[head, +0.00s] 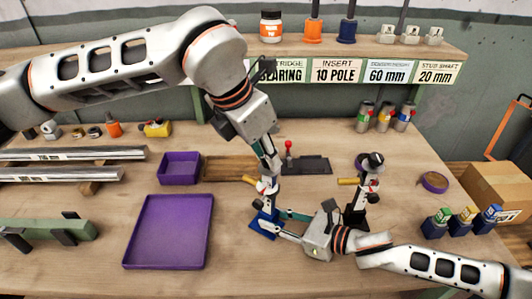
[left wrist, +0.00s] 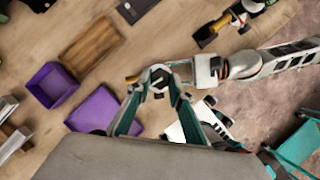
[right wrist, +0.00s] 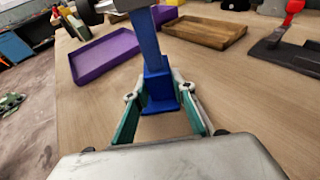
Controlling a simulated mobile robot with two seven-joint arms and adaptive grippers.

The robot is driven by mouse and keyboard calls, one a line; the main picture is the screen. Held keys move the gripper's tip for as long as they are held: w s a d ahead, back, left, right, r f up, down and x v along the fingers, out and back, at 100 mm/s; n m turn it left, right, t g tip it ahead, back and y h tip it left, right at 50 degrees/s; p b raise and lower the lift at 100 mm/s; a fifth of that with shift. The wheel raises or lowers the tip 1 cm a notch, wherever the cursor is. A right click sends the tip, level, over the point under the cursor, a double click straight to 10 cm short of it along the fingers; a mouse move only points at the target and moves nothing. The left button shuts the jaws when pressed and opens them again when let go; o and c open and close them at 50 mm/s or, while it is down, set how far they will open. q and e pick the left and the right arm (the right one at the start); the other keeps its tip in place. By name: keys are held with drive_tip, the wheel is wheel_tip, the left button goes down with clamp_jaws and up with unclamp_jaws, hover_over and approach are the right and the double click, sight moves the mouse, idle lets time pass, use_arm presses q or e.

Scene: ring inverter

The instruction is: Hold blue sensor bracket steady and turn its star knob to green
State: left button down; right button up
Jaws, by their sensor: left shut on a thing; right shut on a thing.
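The blue sensor bracket (head: 264,222) stands upright on the table, its blue post and foot clear in the right wrist view (right wrist: 158,85). My right gripper (head: 283,225) comes in low from the right and is shut on the blue post just above the foot; its fingers flank the post in the right wrist view (right wrist: 159,92). My left gripper (head: 269,175) points down from above and is shut on the star knob at the bracket's top. The fingertips (left wrist: 160,78) cover most of the knob, so its colour mark cannot be made out.
A similar black bracket (head: 357,215) stands to the right, close to my right forearm. A purple tray (head: 167,262) and a smaller purple bin (head: 180,180) lie left. A wooden tray (head: 230,169) and a dark plate with a red-knobbed lever (head: 305,166) lie behind.

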idle(0.4)
use_arm(q)
drive_tip(key=c, duration=1.8)
unclamp_jaws()
drive_tip(key=v, duration=1.2)
